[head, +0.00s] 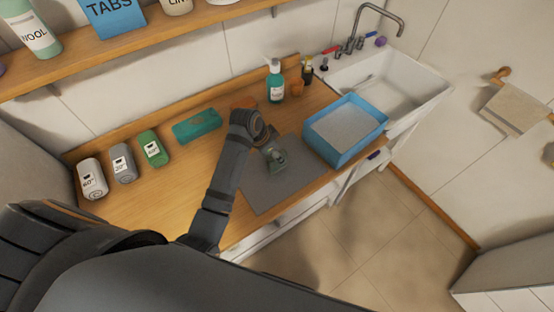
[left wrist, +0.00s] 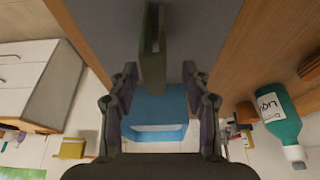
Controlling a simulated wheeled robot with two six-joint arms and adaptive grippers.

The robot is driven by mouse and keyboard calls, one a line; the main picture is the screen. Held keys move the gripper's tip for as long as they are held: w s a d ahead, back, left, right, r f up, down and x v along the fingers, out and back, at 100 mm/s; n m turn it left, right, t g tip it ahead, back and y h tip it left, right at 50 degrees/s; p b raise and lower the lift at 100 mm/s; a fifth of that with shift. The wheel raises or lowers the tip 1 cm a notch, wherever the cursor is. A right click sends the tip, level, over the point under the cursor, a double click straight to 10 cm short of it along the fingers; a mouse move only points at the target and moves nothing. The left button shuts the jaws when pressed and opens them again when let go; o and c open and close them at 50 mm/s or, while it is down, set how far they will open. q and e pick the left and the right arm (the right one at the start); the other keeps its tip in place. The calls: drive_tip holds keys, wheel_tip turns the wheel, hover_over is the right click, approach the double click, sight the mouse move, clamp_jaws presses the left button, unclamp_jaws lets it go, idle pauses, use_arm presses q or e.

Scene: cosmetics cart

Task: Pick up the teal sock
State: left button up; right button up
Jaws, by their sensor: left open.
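A teal, long, block-like item (head: 197,125) lies near the back of the wooden counter in the head view; I cannot tell whether it is the sock. A small grey-green shape (head: 275,158) shows over the grey mat (head: 268,195), at the end of my left arm. In the left wrist view a narrow grey-green thing (left wrist: 152,55) shows over the mat, in line with the gap between my fingers. I cannot tell what it is. My left gripper (left wrist: 160,76) is open above the mat, its fingers apart on either side. My right gripper is out of view.
A blue tray (head: 317,148) stands right of the mat, beside the white sink (head: 432,95). A teal pump bottle (head: 275,88) stands behind the mat. Several labelled containers, one of them green (head: 153,149), line the counter's left. The mat's front part is clear.

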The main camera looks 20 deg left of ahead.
use_arm(q)
drive_tip(key=shift+w+f, duration=0.2)
drive_tip(key=shift+d+f+p, duration=0.3)
drive_tip(key=shift+f+p, duration=0.4)
drive_tip(key=shift+f, duration=0.05)
drive_tip(key=shift+s+p+x, duration=0.25)
drive_tip(key=shift+p+x, duration=0.05)
drive_tip(key=shift+x, duration=0.95)
drive_tip(key=shift+w+d+f, duration=0.15)
drive_tip(key=shift+w+f, duration=0.1)
drive_tip(key=shift+f, duration=0.3)
drive_tip(key=shift+s, duration=0.1)
drive_tip(key=c, duration=0.8)
clamp_jaws()
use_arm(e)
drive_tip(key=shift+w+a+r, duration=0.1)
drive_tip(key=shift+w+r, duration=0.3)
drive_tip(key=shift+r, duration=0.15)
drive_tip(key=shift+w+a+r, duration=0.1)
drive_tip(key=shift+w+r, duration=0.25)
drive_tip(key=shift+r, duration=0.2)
